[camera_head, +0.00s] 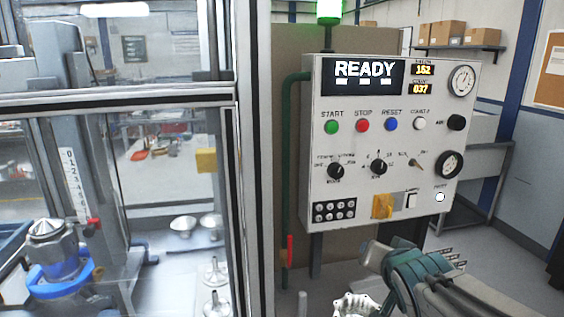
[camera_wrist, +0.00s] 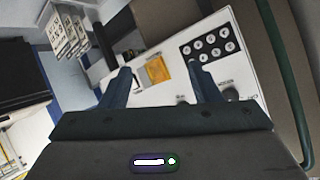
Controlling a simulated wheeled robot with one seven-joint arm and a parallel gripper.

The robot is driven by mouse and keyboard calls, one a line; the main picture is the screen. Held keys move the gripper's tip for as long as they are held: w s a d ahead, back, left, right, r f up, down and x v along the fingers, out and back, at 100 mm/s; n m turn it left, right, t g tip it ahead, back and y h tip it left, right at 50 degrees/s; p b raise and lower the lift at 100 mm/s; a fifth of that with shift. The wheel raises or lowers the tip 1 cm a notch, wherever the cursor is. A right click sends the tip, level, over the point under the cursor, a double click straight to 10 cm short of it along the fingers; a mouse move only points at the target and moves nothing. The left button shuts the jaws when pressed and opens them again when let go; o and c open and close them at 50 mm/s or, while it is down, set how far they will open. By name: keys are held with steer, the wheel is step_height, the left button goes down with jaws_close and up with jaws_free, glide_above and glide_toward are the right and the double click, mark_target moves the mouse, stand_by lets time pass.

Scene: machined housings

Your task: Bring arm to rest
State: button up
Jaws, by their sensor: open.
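My gripper (camera_wrist: 160,67) is open in the wrist view, with its two fingers apart and nothing between them. In the head view my arm reaches in from the bottom right, below and in front of the control panel (camera_head: 400,235). I cannot tell there whether the fingers touch anything.
A glazed machine enclosure (camera_head: 254,200) fills the left. The panel's display (camera_head: 362,77) reads READY, under a lit green lamp (camera_head: 329,10). A pale metal housing (camera_head: 352,305) shows at the bottom edge, close to my arm. A red-handled valve (camera_head: 290,250) is on the green pipe.

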steer(key=s+a+f+n+g, duration=0.2)
steer(key=s+f+n+g, duration=0.1)
steer(key=s, duration=0.4)
steer(key=s+a+f+n+g+y, duration=0.1)
steer(key=s+a+f+n+g, duration=0.1)
steer(key=s+f+g, duration=0.3)
steer(key=s+a+f, duration=0.1)
steer(key=s, duration=0.2)
steer(key=shift+a+n+g, duration=0.25)
steer(key=shift+n+g, duration=0.15)
